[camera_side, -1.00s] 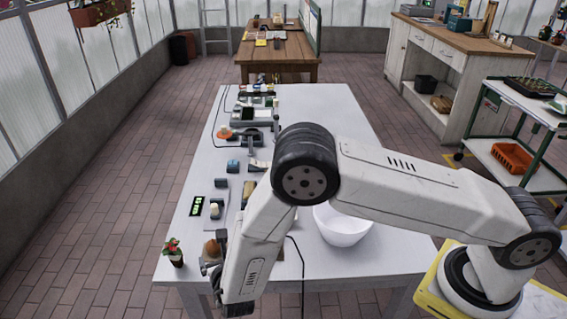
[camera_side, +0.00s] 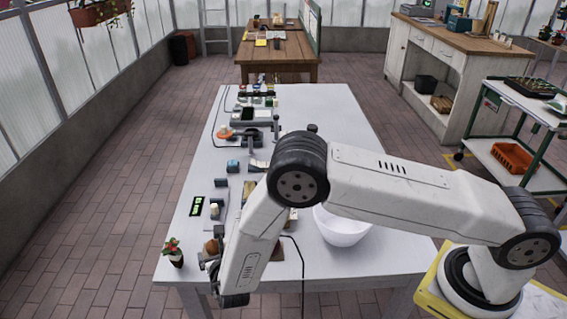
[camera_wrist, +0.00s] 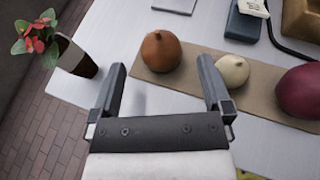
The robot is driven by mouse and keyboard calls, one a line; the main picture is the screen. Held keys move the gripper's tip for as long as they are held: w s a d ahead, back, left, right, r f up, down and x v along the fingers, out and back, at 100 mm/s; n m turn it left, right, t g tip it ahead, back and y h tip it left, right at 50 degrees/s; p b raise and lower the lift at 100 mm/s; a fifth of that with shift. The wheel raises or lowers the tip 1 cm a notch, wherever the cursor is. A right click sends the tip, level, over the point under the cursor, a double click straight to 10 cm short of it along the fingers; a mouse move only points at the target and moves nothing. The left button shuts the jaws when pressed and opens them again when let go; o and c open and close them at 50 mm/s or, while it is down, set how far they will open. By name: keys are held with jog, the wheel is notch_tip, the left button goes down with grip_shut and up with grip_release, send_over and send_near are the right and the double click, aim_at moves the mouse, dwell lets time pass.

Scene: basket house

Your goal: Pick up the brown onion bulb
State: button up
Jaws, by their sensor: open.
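The brown onion bulb (camera_wrist: 161,50) sits on a brown board (camera_wrist: 190,82) at the table's near edge, ahead of my fingertips in the wrist view. In the side view the onion (camera_side: 211,246) shows at the near left of the table. My gripper (camera_wrist: 159,82) is open and empty, with its two fingers spread on either side below the onion. The onion is beyond the fingertips, roughly in line with the gap. In the side view my forearm hides most of the board, and the fingers are hard to make out.
A pale bulb (camera_wrist: 232,70) lies just right of the onion, close to my right finger. A dark red onion (camera_wrist: 301,90) lies further right. A potted red-flowered plant (camera_wrist: 62,48) stands left at the table edge. A white bowl (camera_side: 341,228) stands right of my arm.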

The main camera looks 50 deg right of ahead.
aim_at(215, 248)
jog(key=shift+x, duration=2.25)
jog(key=shift+s, duration=0.1)
jog(key=shift+c, duration=0.2)
jog(key=c, duration=1.2)
jog(key=shift+r, duration=0.1)
